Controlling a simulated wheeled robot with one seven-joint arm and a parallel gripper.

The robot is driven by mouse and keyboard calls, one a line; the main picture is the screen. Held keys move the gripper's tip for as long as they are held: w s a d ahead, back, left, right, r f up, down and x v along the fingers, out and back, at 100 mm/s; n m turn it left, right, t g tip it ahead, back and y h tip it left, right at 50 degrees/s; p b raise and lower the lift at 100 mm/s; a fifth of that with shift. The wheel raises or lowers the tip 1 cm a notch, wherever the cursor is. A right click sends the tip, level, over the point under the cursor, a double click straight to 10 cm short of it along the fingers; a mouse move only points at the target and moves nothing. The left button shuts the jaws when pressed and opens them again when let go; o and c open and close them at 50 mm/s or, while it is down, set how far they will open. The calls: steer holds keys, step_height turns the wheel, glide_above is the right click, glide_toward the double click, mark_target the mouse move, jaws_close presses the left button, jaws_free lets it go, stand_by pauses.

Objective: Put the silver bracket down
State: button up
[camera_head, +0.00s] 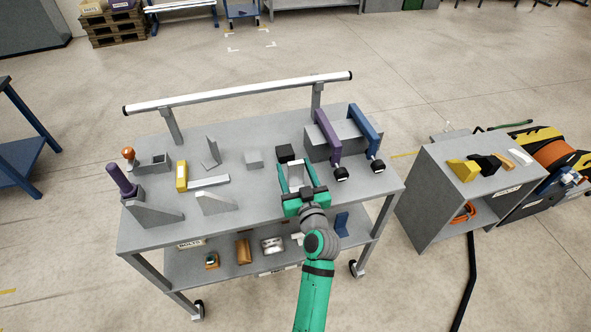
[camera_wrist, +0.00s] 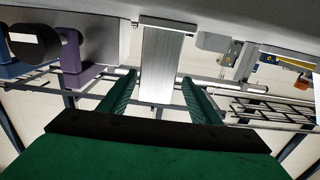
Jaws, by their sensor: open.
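A silver bracket (camera_wrist: 162,60) shows in the wrist view as a flat bright plate between my two fingers, its wider end meeting the grey tabletop. In the head view it is a pale piece (camera_head: 296,178) inside my gripper (camera_head: 295,168), above the right-middle part of the grey workbench (camera_head: 250,205). My gripper also shows in the wrist view (camera_wrist: 158,78); its green fingers are open, one on each side of the plate with gaps. The lower part of the bracket is partly hidden by my gripper in the head view.
A black block (camera_head: 285,153) lies just beyond my gripper. Purple (camera_head: 327,138) and blue (camera_head: 364,131) clamps stand on a grey block to the right. Grey brackets (camera_head: 155,215), a yellow tool (camera_head: 182,176) and a grey cube (camera_head: 254,159) are to the left. A white rail (camera_head: 240,93) runs behind.

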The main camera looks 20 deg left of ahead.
steer(key=v, duration=1.2)
steer(key=s+d+f+m+h, duration=0.35)
steer(key=s+d+f, duration=0.25)
steer(key=s, duration=0.2)
steer(key=s+d+f+m+h, duration=0.2)
steer(key=s+d+f+h, duration=0.3)
steer(key=s, duration=0.3)
steer(key=s+d+r, duration=0.1)
steer(key=s, duration=0.8)
steer(key=s+d+r+m+h, duration=0.1)
steer(key=s+r, duration=0.1)
steer(key=s, duration=0.8)
steer(key=shift+d+r, duration=0.15)
steer(key=shift+r, duration=0.15)
steer(key=shift+o, duration=0.5)
steer(key=shift+s+h, duration=0.1)
steer(key=shift+h, duration=0.15)
